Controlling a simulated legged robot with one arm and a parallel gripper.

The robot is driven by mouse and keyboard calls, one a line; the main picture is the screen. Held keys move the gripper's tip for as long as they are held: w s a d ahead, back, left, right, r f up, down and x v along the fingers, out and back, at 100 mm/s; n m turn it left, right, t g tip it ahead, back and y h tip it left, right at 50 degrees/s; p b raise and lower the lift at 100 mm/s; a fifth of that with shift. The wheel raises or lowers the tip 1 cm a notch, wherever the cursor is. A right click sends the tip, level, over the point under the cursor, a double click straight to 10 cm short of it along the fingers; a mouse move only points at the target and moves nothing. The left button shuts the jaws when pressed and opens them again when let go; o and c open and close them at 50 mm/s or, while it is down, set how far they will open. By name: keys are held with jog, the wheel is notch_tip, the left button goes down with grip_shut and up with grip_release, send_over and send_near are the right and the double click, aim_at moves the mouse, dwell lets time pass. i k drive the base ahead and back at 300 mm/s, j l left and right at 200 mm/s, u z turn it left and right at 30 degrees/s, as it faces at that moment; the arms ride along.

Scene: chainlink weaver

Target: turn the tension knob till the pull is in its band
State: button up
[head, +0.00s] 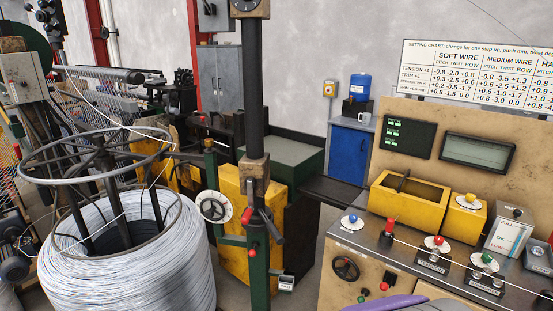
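The tension knob (437,241) has a red top and stands on the metal console top (395,250), behind a plate that reads TENSION (433,261). A pale gauge box (509,238) to its right carries blue and red lettering that seems to include OK and LOW; I cannot make out a pointer or reading. A white wire (405,242) runs across the console, close by the knob. My gripper is not in view. A purple and grey shape, which may be part of my arm, shows at the bottom edge, below the knob.
A green-topped knob (485,258) and a blue-topped knob (350,219) flank the tension knob. A yellow open bin (409,195) and a yellow box (465,215) stand behind. A handwheel (345,269) is on the console front. A large wire coil (120,255) fills the left.

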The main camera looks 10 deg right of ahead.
aim_at(438, 240)
jog(key=z, duration=1.45)
jog(key=i+j+z, duration=0.2)
jog(key=i, duration=0.25)
jog(key=i+z, duration=0.15)
jog(key=i, duration=0.3)
jog(key=i+j+z, duration=0.2)
jog(key=i, duration=0.25)
jog(key=i+j+z, duration=0.15)
jog(key=i+j, duration=0.2)
